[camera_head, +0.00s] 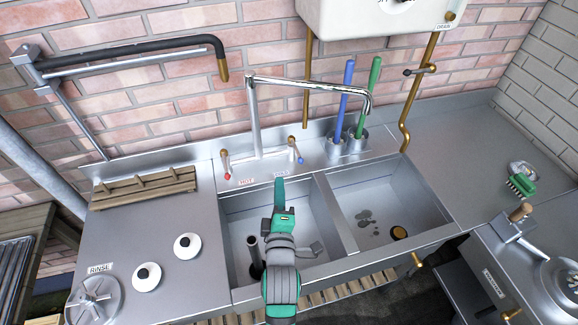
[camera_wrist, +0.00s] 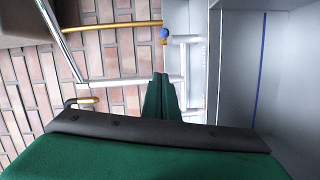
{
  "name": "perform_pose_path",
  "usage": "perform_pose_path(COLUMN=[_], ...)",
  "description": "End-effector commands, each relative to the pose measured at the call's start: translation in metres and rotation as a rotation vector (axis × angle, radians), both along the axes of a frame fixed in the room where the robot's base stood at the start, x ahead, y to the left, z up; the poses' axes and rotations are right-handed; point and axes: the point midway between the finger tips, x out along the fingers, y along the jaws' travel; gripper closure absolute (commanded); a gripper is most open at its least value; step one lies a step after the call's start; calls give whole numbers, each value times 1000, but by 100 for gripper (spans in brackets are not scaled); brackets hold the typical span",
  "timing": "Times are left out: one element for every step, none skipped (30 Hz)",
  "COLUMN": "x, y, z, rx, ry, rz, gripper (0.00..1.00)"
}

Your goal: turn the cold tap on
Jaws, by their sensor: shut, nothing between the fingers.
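The cold tap (camera_head: 300,160) has a blue knob and stands at the right end of the mixer above the double sink. Its blue knob (camera_wrist: 164,33) also shows near the top of the wrist view. The hot tap (camera_head: 227,175) with a red knob is at the left end. My gripper (camera_head: 279,181) is green and reaches up over the left basin, below and left of the cold tap. In the wrist view its fingers (camera_wrist: 159,77) are together and empty, apart from the blue knob in the picture. My gripper partly hides the label under the cold tap.
The chrome spout (camera_head: 310,84) arches above the mixer to the right. A blue handle (camera_head: 344,95) and a green handle (camera_head: 368,95) stand in holders right of the cold tap. The brass pipe (camera_head: 414,100) runs down behind the right basin (camera_head: 372,190).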

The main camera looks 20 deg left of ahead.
Motion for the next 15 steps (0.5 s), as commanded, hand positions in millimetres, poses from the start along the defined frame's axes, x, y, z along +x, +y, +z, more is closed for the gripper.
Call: perform_pose_path(x=[3,5,8,11,15,20,24,29,35,40,45,51,56,61,67], y=[1,1,3,4,5,7,9,11,13,14,16,18,20,22,24], z=[0,0,1,1,0,0,0,0,0,-1,-1,-1,-2,-2,-2], rx=[0,1,1,1,1,0,0,0,0,1,1,1,2,2,2], ry=[-1,-2,-3,-3,-2,-3,-3,-3,-3,-3,-3,-3,-2,-2,-2], rz=[0,0,-1,-1,0,-1,-1,-1,-1,-1,-1,-1,0,-1,0], gripper=[100,100,100,100,100,100,100,100,100,100,100,100,100,100,100])
